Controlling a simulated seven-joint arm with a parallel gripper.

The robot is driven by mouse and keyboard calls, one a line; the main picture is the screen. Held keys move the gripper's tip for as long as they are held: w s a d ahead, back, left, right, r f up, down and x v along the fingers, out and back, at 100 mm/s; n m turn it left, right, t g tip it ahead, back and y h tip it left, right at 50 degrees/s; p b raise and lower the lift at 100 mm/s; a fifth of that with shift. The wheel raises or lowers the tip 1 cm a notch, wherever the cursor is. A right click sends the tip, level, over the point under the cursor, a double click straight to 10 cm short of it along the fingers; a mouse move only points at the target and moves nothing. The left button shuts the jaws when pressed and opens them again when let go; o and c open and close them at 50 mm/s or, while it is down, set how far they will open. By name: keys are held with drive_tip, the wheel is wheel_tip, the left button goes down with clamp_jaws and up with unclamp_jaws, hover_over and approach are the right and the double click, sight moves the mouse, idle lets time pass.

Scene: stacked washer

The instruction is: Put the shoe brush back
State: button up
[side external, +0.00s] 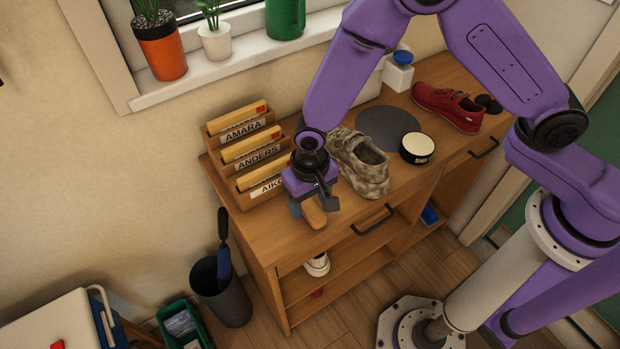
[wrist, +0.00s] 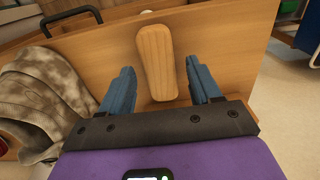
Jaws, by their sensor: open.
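The shoe brush, seen as a light wooden rounded block (side external: 314,213), lies on the top of the wooden cabinet (side external: 285,228), near its front left edge. It also shows in the wrist view (wrist: 157,62); its bristles are hidden. My gripper (side external: 308,204) points down over the brush with its fingers open. In the wrist view the blue fingers stand on either side of the brush, with a gap on each side. I cannot tell how far down beside it the tips reach.
A camouflage shoe (side external: 362,165) stands close right of my gripper. A labelled letter rack (side external: 250,150) is behind. A round tin (side external: 417,148), grey disc (side external: 388,127), red shoe (side external: 447,106) and white bottle (side external: 398,75) stand farther right. A drawer handle (side external: 372,220) sticks out in front.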

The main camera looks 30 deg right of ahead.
sight(311, 206)
wheel_tip(311, 206, up, 11)
idle(0.4)
drive_tip(key=shift+d, duration=0.1)
drive_tip(key=s+d+r+n, duration=0.3)
drive_tip(key=s+d, duration=0.3)
drive_tip(key=d, duration=0.2)
drive_tip(key=s+d+r+n, duration=0.4)
drive_tip(key=s+d+n, duration=0.1)
drive_tip(key=d, duration=0.3)
drive_tip(key=s+d+r+n, duration=0.3)
drive_tip(key=s+d+n, duration=0.1)
drive_tip(key=s+d, duration=0.4)
drive_tip(key=shift+r+n, duration=0.3)
drive_tip(key=shift+r, duration=0.05)
